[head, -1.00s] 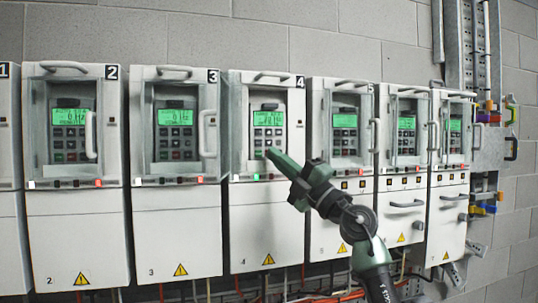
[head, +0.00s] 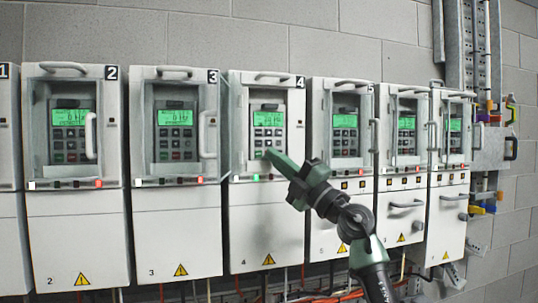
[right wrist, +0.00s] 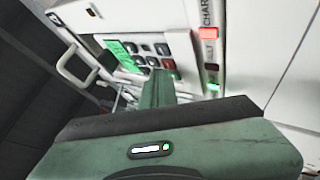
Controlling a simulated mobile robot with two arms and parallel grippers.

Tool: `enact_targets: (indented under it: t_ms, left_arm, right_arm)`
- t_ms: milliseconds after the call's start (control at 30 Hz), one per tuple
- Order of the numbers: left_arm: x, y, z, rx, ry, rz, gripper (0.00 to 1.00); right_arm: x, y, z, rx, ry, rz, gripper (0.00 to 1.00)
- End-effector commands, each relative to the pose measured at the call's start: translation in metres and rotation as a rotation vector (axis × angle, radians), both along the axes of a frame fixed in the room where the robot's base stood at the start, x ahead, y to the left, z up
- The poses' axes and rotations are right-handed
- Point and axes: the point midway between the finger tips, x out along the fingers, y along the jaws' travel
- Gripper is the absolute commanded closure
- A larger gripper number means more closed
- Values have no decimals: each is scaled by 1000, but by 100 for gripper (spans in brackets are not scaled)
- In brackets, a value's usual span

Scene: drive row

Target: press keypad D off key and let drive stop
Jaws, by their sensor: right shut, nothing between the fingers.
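The drive labelled 4 (head: 266,215) stands in the middle of the row. Its keypad (head: 268,132) has a lit green display (head: 268,118) and several small keys; a letter D is not readable. A green lamp (head: 256,177) glows below it. My right gripper (head: 270,153) is shut and empty, its tip at the keypad's lower edge. In the right wrist view the shut fingers (right wrist: 157,88) point at the lower keys of the keypad (right wrist: 150,52) and hide part of it. Whether the tip touches a key cannot be told. My left gripper is not in view.
Similar drives stand close on both sides, including drive 3 (head: 177,215) and drive 2 (head: 76,225), each with a red lamp. Protruding handles, such as the one at drive 3 (head: 208,133), flank the keypads. Cables hang below. Free room lies in front of the row.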

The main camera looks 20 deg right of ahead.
Motion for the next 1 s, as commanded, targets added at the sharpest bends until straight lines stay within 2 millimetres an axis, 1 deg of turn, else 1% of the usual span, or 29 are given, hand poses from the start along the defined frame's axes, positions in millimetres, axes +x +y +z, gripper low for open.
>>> enact_targets:
  t_ms: [733,1000]
  left_arm:
    - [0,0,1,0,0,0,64]
    - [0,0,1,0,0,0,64]
  right_arm:
    - [8,0,0,1,-1,0,100]
    - [8,0,0,0,0,0,100]
